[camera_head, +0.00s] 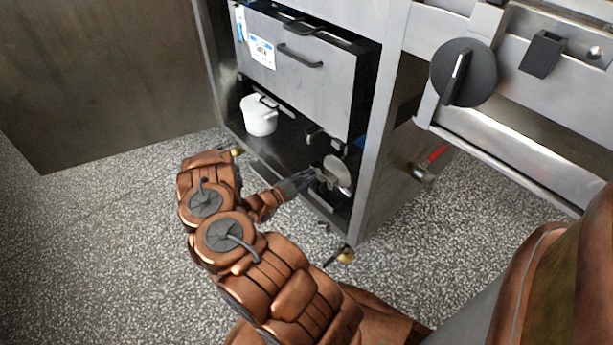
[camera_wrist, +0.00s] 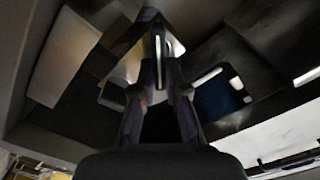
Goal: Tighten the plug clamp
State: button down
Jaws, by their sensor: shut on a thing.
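The plug clamp appears as a round grey metal piece (camera_head: 338,172) low in the cabinet's open lower bay, close behind the right-hand post. My gripper (camera_head: 314,175) reaches into the bay from the left and meets its near side. In the wrist view, my gripper (camera_wrist: 160,88) is shut on a thin dark metal part of the clamp (camera_wrist: 158,45), which stands on edge between the fingertips. A paler metal surface shows behind it. The wrist view is dark and blurred, so the clamp's full shape and how tight it sits cannot be told.
A white lidded pot (camera_head: 259,116) stands on the bay floor at left. A steel drawer box (camera_head: 300,65) hangs above my gripper. The cabinet post (camera_head: 378,135) is close on the right, with a red-handled valve (camera_head: 432,160) beyond it. Speckled floor lies open at left.

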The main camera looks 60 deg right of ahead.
jog(key=m+b, duration=0.2)
jog(key=m, duration=0.1)
jog(key=s+m, duration=0.1)
jog(key=shift+d+f+m+b, duration=0.2)
jog(key=shift+f+m+b, duration=0.1)
jog(key=shift+m+b, duration=0.1)
jog(key=shift+f+m+b, duration=0.15)
jog(key=shift+m+b, duration=0.8)
jog(key=shift+m, duration=0.25)
jog(key=shift+m+b, duration=0.9)
jog(key=shift+m, duration=0.3)
jog(key=c, duration=1.2)
grip_release()
jog(key=shift+a+f, duration=0.1)
jog(key=shift+w+a+f, duration=0.1)
jog(key=shift+w+a, duration=0.15)
